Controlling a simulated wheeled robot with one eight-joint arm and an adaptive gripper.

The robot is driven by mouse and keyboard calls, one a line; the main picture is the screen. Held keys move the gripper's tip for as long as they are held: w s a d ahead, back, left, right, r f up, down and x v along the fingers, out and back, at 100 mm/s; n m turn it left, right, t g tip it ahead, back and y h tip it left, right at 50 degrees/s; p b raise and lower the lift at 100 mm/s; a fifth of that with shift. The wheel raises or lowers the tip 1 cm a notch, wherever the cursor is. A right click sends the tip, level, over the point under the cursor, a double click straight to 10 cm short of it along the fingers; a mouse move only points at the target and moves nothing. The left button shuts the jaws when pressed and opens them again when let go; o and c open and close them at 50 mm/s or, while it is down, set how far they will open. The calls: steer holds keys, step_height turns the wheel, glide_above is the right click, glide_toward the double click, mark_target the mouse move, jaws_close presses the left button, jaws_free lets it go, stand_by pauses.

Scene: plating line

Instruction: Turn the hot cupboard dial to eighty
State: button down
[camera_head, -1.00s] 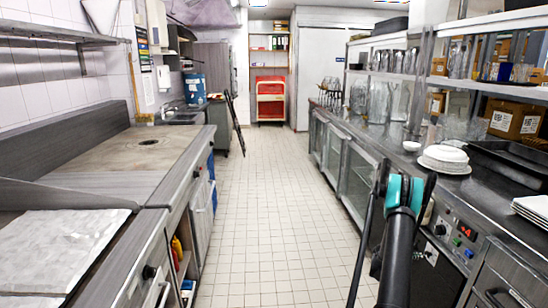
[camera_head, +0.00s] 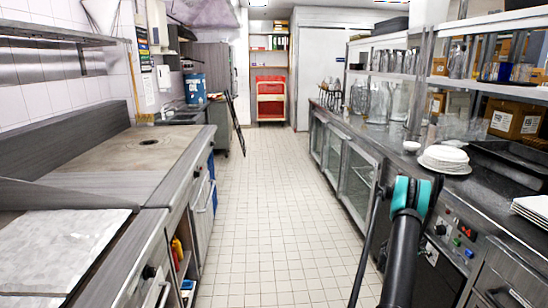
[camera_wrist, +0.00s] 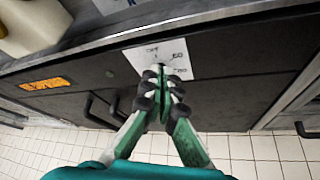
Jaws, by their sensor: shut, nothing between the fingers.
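The dial's white scale plate (camera_wrist: 172,56) is on a dark cupboard front in the wrist view, with printed marks that include a 60. The dial itself is mostly hidden behind my fingertips, so its setting cannot be read. My gripper (camera_wrist: 162,84) is shut, with its fingertips together over the lower part of the plate. I cannot tell whether they touch the dial. In the head view my teal-banded wrist is in front of the right-hand counter front, and my fingertips are hidden there. A white plate (camera_head: 430,253) shows on that front beside my arm.
Stacked white plates (camera_head: 443,158) stand on the counter above. An orange label (camera_wrist: 45,84) and dark handles (camera_wrist: 98,112) lie left in the wrist view. The tiled aisle (camera_head: 285,200) is clear.

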steer(key=shift+d, duration=0.9)
steer(key=shift+w+f, duration=0.2)
steer(key=shift+f, duration=0.15)
steer(key=shift+s+f, duration=0.15)
steer(key=shift+s, duration=0.05)
stand_by(0.5)
steer(key=shift+s, duration=0.1)
steer(key=shift+s+r, duration=0.1)
steer(key=shift+r, duration=0.25)
steer(key=shift+s+a, duration=0.15)
steer(key=shift+a, duration=1.35)
steer(key=shift+s+a, duration=0.1)
steer(key=shift+a, duration=1.35)
